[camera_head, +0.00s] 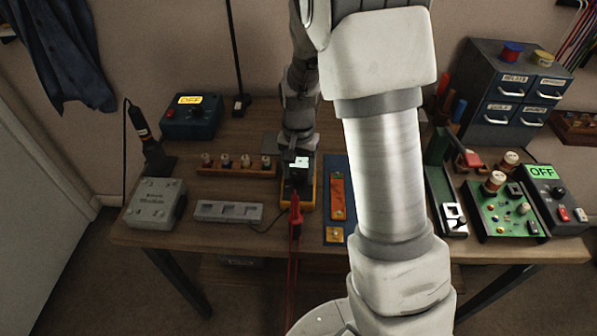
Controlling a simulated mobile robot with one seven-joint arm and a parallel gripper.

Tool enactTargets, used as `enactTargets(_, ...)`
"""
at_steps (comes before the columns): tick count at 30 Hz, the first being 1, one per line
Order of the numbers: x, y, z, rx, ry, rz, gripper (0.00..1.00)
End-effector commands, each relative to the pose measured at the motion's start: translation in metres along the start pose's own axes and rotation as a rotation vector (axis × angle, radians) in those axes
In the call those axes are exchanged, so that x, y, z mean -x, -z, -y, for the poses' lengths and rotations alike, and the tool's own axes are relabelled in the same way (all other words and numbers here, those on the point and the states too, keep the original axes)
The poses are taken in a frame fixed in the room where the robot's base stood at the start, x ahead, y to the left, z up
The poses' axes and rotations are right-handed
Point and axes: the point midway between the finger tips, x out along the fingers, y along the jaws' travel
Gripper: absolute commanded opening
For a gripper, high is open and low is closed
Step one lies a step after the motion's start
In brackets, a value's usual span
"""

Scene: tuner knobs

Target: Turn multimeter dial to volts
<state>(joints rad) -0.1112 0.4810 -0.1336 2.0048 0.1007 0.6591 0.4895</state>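The multimeter (308,195) has a yellow-orange case and lies on the workbench near its middle. My gripper (294,184) is over it, at the lower end of my dark wrist, and covers most of its face. The dial is hidden behind my gripper, so its setting cannot be read. The fingertips are too small and dark to tell whether they are open or shut, or touching the dial. A red probe (295,209) shows at the multimeter's near edge, with red and black leads running from it.
A grey slotted block (228,212) and a grey box (155,203) lie left of the multimeter. A rack of spools (237,166) stands behind them. A blue mat (336,168) lies close on the right. A circuit board (503,213) is farther right, partly beyond my arm.

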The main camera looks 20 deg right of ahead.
Motion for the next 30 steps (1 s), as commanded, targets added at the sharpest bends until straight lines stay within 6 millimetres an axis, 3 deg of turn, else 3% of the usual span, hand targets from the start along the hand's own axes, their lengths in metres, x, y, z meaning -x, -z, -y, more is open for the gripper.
enactTargets(9,0.001,-0.001,0.0,0.0,-0.001,0.002,0.69)
enactTargets(14,0.015,0.0,0.0,0.001,0.0,-0.001,0.69)
enactTargets(30,0.139,0.0,0.0,0.001,0.001,-0.001,0.69)
